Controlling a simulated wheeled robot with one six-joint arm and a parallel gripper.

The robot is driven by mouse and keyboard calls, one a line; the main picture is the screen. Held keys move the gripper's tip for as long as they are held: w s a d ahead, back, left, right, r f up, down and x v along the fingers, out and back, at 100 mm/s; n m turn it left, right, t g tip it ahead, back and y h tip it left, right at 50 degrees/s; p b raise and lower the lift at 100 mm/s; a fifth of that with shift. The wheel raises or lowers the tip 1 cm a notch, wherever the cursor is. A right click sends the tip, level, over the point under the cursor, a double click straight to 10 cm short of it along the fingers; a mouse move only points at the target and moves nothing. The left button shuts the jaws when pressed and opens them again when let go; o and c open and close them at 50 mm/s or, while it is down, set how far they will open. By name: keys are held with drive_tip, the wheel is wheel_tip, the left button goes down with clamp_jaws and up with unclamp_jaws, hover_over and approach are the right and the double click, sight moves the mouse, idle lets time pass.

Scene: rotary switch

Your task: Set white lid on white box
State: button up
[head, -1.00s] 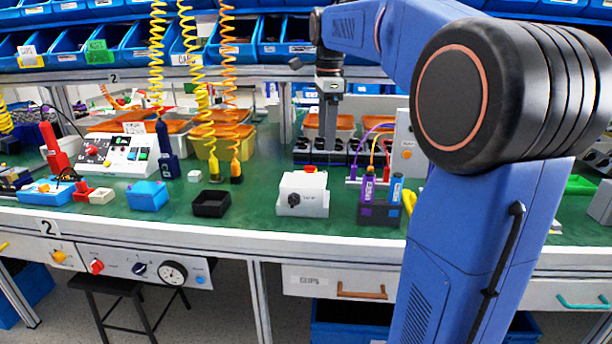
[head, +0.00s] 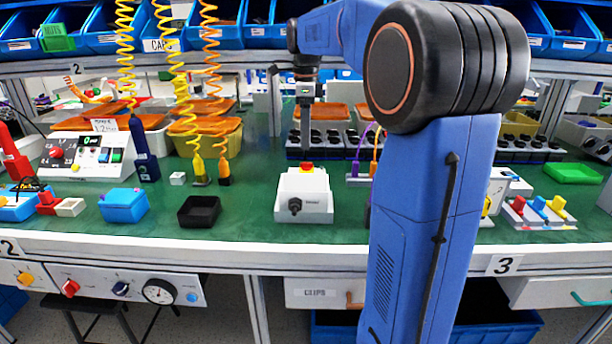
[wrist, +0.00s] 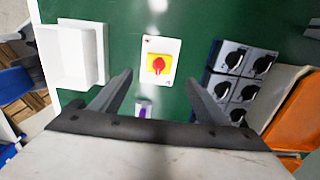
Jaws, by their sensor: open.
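The white box (head: 317,207) stands near the front of the green bench, with a black rotary knob on its front face; it also shows at the upper left of the wrist view (wrist: 72,52). A flat white plate with a yellow square and red knob, seemingly the white lid (wrist: 150,46), lies beside it in the wrist view. In the head view only its red knob (head: 306,166) clearly shows, behind the box's top. My gripper (wrist: 160,82) is open and empty, pointing down, its fingers on either side of the line to the plate. Finger height above the plate is unclear.
Grey switch boxes with black knobs (wrist: 230,62) stand close to the right finger in the wrist view. A purple item (wrist: 143,110) shows between the fingers.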

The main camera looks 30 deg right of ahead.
sight(306, 163)
wheel_tip(306, 163, down, 10)
drive_tip(key=shift+s+f, duration=0.1)
drive_tip(key=shift+s, duration=0.05)
idle(0.5)
drive_tip(key=c, duration=1.2)
